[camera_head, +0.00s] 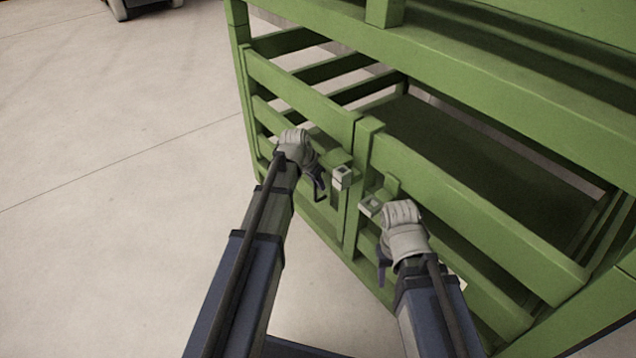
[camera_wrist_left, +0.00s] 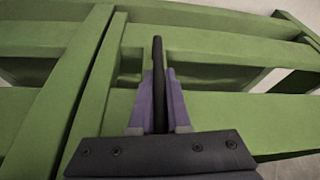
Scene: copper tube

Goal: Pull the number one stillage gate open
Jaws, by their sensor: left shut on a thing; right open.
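The green stillage has two slatted gate leaves meeting at upright posts. The left leaf (camera_head: 300,95) and right leaf (camera_head: 470,215) show no readable number, so I cannot tell which is number one. My left gripper (camera_head: 319,186) is at the left leaf, near its meeting edge. In the left wrist view its purple fingers (camera_wrist_left: 160,100) are shut on a dark upright handle (camera_wrist_left: 158,60) in front of the green bars. My right gripper (camera_head: 382,268) is open in front of the right leaf. Its fingertips are largely hidden by the hand.
Pale blocks sit by the meeting posts, one on the left leaf (camera_head: 342,176) and one on the right (camera_head: 371,205). The stillage's green upper beam (camera_head: 480,65) runs above the gates. The concrete floor (camera_head: 110,200) at left is clear.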

